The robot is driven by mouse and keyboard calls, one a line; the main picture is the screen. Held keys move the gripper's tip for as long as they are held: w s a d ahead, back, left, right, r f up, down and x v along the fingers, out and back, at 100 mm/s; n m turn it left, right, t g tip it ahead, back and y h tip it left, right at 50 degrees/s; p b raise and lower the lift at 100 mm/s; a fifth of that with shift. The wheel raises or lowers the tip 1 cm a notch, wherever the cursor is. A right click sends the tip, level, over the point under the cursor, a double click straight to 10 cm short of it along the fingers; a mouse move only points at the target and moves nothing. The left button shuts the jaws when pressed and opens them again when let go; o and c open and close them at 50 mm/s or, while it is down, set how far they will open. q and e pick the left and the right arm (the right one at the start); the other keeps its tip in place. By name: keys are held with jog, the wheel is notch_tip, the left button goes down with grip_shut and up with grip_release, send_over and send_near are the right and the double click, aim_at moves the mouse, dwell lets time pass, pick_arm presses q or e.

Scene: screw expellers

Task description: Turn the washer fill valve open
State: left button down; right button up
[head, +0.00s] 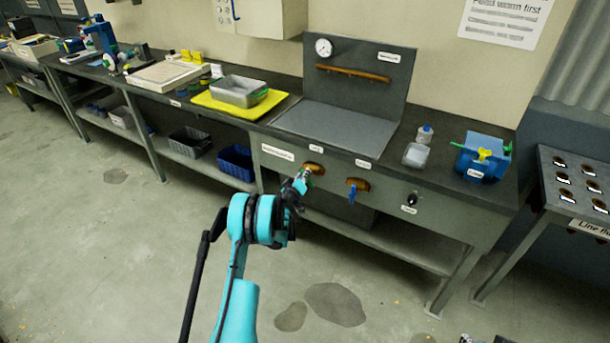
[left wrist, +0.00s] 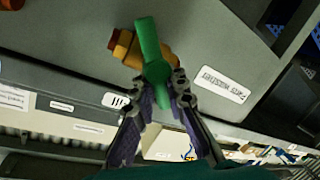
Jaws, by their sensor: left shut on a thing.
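The fill valve is a brass body (left wrist: 127,48) with a green lever handle (left wrist: 148,38), upside down in the left wrist view. The lever crosses the brass body at an angle. A white label (left wrist: 222,83) beside it seems to read "Parts washer fill". My left gripper (left wrist: 160,88) is shut on the lower part of the green handle, one finger on each side. In the head view the brass valve (head: 315,168) sits on the washer's front panel, and my left gripper (head: 300,184) is at it, partly hiding the handle.
A second brass valve with a blue handle (head: 354,192) is right of it, then a black knob (head: 412,199). A gauge (head: 323,47) is on the back panel. A blue vise-like unit (head: 482,157) stands at bench right. A dark fragment (head: 480,340) at the bottom edge may be my right gripper.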

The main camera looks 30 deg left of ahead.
pick_arm(q)
jog(key=n+h, duration=0.1)
jog(key=n, duration=0.1)
jog(key=f+n+h, duration=0.1)
jog(key=n, duration=0.1)
jog(key=shift+a+g, duration=0.2)
jog(key=shift+g, duration=0.1)
jog(key=shift+f+n+h, duration=0.25)
jog(key=shift+n+h, duration=0.45)
jog(key=shift+n, duration=1)
jog(key=c, duration=1.5)
grip_release()
jog(key=shift+s+r, duration=0.1)
jog(key=shift+s, duration=0.15)
jog(key=v, duration=1.1)
jog(key=shift+s+r, duration=0.15)
jog(key=shift+s, duration=0.05)
